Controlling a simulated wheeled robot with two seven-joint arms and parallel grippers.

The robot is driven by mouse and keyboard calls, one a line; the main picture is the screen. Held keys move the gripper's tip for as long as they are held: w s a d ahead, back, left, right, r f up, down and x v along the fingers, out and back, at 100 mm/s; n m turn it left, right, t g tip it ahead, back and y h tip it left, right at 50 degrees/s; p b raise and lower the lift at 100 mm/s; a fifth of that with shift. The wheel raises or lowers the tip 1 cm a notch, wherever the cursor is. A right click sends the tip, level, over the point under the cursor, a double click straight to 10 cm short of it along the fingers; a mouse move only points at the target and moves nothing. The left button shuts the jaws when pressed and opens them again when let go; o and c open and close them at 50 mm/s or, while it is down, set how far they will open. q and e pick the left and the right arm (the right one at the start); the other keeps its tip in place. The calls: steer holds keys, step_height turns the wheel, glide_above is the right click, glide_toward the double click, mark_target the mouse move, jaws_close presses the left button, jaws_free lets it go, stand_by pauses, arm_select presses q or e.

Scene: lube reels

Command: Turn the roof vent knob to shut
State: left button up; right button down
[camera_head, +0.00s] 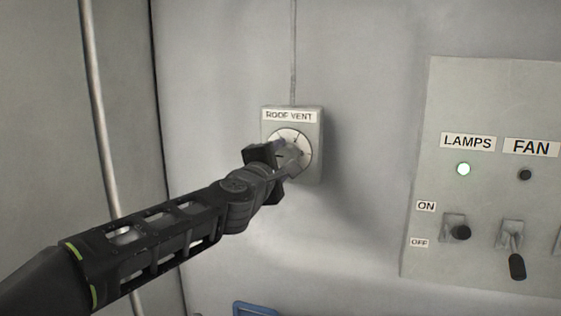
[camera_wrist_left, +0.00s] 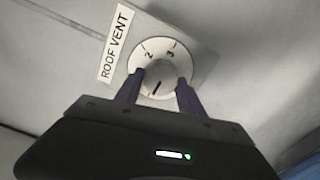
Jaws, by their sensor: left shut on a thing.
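The roof vent knob is a small grey knob on a round white dial (camera_head: 303,139) with black marks, set in a grey wall box (camera_head: 314,172) under a ROOF VENT label (camera_head: 290,116). In the left wrist view the knob (camera_wrist_left: 158,77) sits between the two fingers of my left gripper (camera_wrist_left: 160,84), and the dial (camera_wrist_left: 150,50) shows a 2 and a 3 above it. A dark pointer line on the knob points toward the gripper body. In the head view my left gripper (camera_head: 279,158) covers most of the knob. My right gripper is not in view.
To the right, a panel (camera_head: 425,120) carries LAMPS and FAN labels, a lit lamp (camera_head: 463,169), and switches, including a black-handled fan lever (camera_head: 516,262). A vertical pipe (camera_head: 100,120) runs at the left. A blue edge (camera_head: 256,309) shows at the bottom. Wall between box and panel is bare.

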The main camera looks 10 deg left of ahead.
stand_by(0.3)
arm_select(q)
steer(key=o, duration=1.4)
steer(key=shift+c, duration=0.2)
steer(key=s, duration=0.7)
steer(key=shift+s+a, duration=0.25)
steer(key=shift+s, duration=0.15)
steer(key=shift+f, duration=0.1)
